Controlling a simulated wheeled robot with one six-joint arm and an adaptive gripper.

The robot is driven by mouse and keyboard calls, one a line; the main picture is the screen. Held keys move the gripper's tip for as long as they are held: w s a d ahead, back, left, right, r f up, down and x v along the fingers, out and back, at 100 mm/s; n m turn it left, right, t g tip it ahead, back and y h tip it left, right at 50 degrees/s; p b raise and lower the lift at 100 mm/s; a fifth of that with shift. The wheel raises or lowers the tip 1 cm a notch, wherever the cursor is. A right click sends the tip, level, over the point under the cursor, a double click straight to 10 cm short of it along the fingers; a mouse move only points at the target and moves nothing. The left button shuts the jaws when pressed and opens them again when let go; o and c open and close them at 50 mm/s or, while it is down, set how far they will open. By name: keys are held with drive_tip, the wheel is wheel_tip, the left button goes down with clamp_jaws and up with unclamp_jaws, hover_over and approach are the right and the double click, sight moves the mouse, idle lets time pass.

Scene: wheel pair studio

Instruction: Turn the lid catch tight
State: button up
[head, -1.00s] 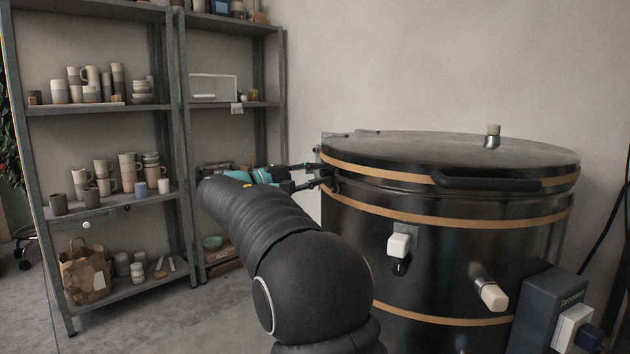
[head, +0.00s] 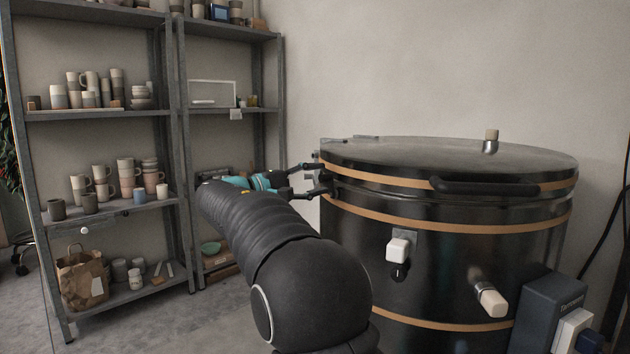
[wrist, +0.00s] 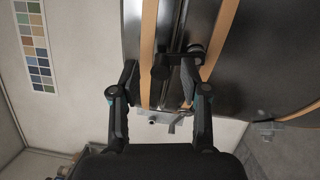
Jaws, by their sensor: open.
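The lid catch (wrist: 161,69) is a dark lever with a round end, set on the side of a black kiln at the seam below its lid (head: 450,152). In the wrist view it lies just ahead of my fingertips, roughly between them, its arm reaching right toward a round pivot. My gripper (wrist: 159,82) is open, one finger on each side of the catch's near end. The right finger is close to the lever arm; I cannot tell whether it touches. In the head view my gripper (head: 318,179) is at the kiln's left edge, and the catch is hard to make out there.
The kiln (head: 450,250) has tan bands, a lid handle (head: 485,186), a white-knobbed fitting (head: 398,249) and a pale peg (head: 491,299) on its front. Grey shelves (head: 110,113) with cups stand left. A control box (head: 548,305) is at right. A colour chart (wrist: 34,45) hangs on the wall.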

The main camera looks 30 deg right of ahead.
drive_tip(key=a, duration=1.2)
drive_tip(key=shift+s+f, duration=0.3)
drive_tip(key=shift+f, duration=0.1)
